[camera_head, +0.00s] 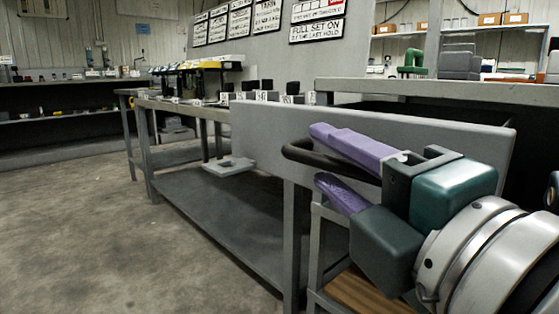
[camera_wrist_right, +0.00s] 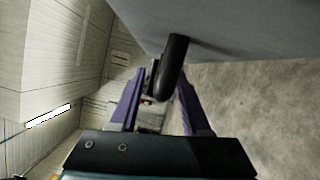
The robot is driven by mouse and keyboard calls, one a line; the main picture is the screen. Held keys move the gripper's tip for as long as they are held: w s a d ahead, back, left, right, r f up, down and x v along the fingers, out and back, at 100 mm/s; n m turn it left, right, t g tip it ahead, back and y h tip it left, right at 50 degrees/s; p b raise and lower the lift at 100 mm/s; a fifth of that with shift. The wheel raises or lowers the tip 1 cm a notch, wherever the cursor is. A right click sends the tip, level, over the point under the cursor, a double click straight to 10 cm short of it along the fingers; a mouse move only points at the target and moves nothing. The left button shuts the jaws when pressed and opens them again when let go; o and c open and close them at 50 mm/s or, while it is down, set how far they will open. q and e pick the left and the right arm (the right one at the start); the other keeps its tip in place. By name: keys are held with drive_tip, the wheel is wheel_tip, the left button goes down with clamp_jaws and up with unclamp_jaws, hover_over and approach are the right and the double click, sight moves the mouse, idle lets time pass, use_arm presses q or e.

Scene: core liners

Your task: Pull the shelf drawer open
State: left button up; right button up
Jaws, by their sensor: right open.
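The shelf drawer shows in the head view as a wide grey front panel (camera_head: 262,138) with a black bar handle (camera_head: 298,152). The panel stands out from under the bench top, with a dark gap behind its top edge. My right gripper (camera_head: 318,155), with purple fingers, is open at the handle, one finger above the bar and one below. In the wrist view the handle (camera_wrist_right: 172,65) shows between the fingertips (camera_wrist_right: 162,80), near the right one; contact cannot be told. The gripper body hides part of the panel. My left gripper is not in view.
The bench top (camera_head: 430,90) lies above the drawer. A lower grey shelf (camera_head: 225,205) and table legs stand below and left of it. A pale flat piece (camera_head: 229,166) juts out beyond the panel's left end. The concrete floor (camera_head: 90,220) at left is clear.

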drive_tip(key=shift+s, duration=0.1)
drive_tip(key=shift+s+d, duration=0.15)
drive_tip(key=shift+s, duration=0.15)
drive_tip(key=v, duration=0.9)
drive_tip(key=shift+s, duration=0.1)
